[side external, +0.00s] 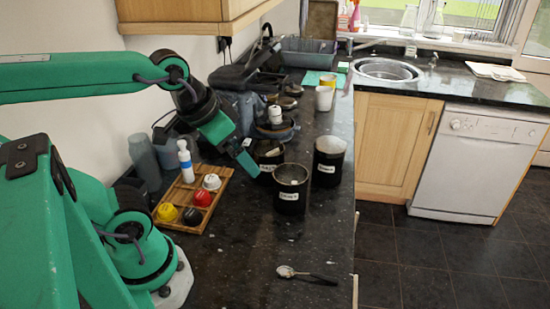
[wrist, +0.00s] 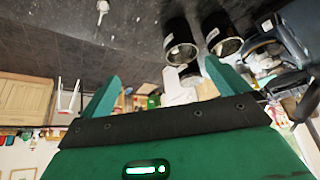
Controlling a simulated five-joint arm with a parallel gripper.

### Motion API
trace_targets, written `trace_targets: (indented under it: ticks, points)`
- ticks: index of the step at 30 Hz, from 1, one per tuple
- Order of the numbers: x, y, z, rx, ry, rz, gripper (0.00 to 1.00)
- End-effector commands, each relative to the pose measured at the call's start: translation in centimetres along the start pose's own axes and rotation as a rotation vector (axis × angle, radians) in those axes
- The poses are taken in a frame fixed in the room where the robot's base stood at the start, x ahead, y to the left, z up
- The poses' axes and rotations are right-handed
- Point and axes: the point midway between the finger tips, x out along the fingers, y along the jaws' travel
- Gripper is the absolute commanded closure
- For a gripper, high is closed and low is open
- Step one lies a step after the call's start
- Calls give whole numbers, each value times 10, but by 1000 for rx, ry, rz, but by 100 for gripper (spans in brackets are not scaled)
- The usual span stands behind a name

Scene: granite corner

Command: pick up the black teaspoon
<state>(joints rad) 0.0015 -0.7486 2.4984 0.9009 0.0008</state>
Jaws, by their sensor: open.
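The black teaspoon (side external: 318,277) lies on the dark granite worktop near the front in the side external view. Its pale metal bowl points left and its black handle points right, toward the worktop's edge. At the top of the wrist view a small pale spoon shape (wrist: 102,8) shows, cut by the frame edge; its handle is hard to make out. My gripper (side external: 246,165) is up at the black canisters, well behind the teaspoon and to its left. Its two green fingers (wrist: 163,86) are spread apart in the wrist view with nothing held between them.
Black labelled canisters stand by my gripper: a front one (side external: 291,200), a right one (side external: 328,175) and another behind. A wooden tray (side external: 186,222) with coloured cups and a white bottle (side external: 185,160) is to the left. The worktop around the teaspoon is clear; its edge is close on the right.

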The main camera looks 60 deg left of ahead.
Motion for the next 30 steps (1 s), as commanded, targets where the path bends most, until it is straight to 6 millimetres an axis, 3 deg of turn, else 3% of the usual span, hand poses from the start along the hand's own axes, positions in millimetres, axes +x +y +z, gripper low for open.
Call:
trace_targets:
  ticks: [2,12,30]
  points:
    - [0,-1,1,-5,2,-1,0]
    - [0,0,0,-3,1,-1,64]
    - [10,10,-9,54,-39,19,66]
